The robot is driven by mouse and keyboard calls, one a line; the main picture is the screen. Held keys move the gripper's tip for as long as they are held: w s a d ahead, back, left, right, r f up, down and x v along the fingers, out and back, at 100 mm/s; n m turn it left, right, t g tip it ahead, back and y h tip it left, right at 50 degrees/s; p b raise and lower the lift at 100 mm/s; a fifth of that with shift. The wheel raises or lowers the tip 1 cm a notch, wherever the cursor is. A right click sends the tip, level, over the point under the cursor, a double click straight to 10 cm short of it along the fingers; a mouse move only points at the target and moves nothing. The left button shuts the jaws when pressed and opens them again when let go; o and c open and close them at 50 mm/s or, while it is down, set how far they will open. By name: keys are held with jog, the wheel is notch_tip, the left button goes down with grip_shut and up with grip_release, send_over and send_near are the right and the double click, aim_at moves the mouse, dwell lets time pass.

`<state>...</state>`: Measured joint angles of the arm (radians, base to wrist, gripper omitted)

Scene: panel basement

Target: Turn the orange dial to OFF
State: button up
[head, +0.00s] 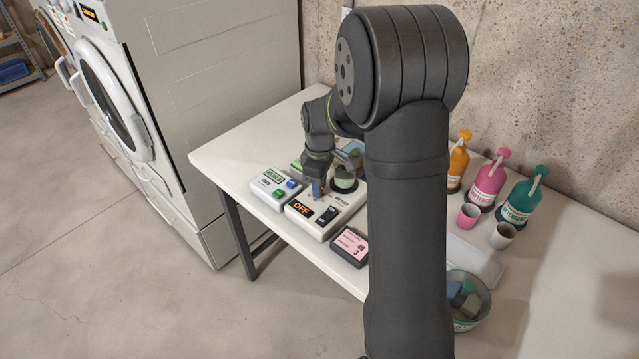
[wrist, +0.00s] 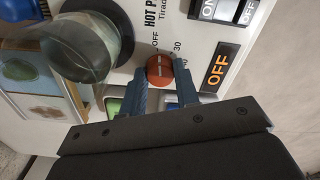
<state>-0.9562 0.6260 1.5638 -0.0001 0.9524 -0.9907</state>
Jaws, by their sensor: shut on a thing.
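The orange dial (wrist: 160,70) sits on the face of a white hot plate (wrist: 204,50), with OFF and number marks printed around it. My gripper (wrist: 161,74) is shut on the dial, one finger on each side. A thin pale line crosses the dial, but I cannot tell surely which mark it points to. The lit display (wrist: 218,68) reads OFF in orange. In the head view, my gripper (head: 317,187) is down at the hot plate (head: 337,212) and mostly hides the dial.
A glass vessel (wrist: 100,32) stands on the black round plate beside the dial. A black ON/OFF switch (head: 325,215) is by the display. A white box with green and blue buttons (head: 271,187) is to the left, a dark box with a pink face (head: 350,246) in front. Bottles (head: 487,184) stand right.

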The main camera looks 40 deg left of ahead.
jog(key=shift+r+n, duration=0.1)
jog(key=shift+n, duration=0.4)
jog(key=o, duration=1)
jog(key=shift+c, duration=0.2)
notch_tip(320, 180, up, 17)
jog(key=shift+r, duration=0.2)
jog(key=shift+f, duration=0.1)
notch_tip(320, 180, down, 17)
jog(key=shift+f, duration=0.2)
dwell(0.5)
jog(key=shift+r, duration=0.1)
